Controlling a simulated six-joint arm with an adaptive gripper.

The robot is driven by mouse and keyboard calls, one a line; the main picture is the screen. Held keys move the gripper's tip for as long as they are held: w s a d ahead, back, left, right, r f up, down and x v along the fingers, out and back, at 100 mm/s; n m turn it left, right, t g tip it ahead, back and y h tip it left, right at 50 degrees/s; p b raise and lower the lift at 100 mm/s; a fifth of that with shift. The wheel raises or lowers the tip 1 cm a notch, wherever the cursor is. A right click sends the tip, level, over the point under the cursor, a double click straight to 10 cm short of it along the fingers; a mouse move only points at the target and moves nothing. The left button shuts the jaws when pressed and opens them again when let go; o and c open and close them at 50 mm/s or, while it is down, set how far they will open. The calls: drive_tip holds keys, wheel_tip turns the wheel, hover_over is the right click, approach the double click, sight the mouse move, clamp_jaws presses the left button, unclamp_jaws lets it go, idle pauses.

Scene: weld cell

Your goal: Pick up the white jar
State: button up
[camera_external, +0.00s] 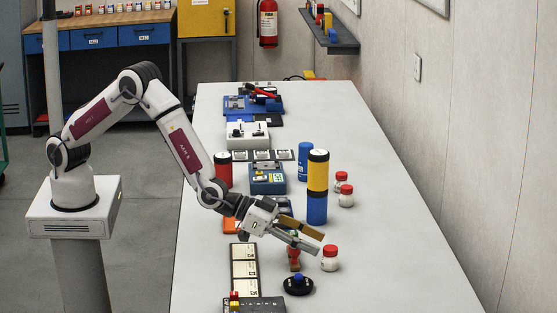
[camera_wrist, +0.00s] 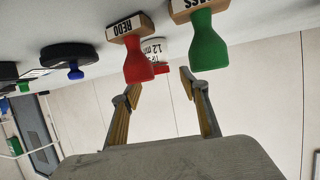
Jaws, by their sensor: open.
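A white jar (camera_external: 329,265) with a red lid stands upright on the table, just beyond my fingertips in the external view. In the wrist view, which looks upside down, the jar (camera_wrist: 154,48) shows its label partly hidden behind a red-handled stamp (camera_wrist: 136,60) marked REDO. My gripper (camera_external: 319,243) reaches down to the right, tilted, with its fingers apart and empty. In the wrist view the fingers of my gripper (camera_wrist: 161,88) spread on either side of the jar's direction.
A green-handled stamp (camera_wrist: 206,45) stands beside the REDO stamp, close to the jar. A black round piece with a blue knob (camera_external: 298,286) lies nearby. A tall blue and yellow cylinder (camera_external: 317,207) stands behind my gripper. The table's right side (camera_external: 410,260) is clear.

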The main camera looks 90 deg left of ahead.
sight(327, 248)
drive_tip(key=shift+w, duration=0.15)
drive_tip(key=shift+x, duration=2.45)
drive_tip(key=c, duration=1.2)
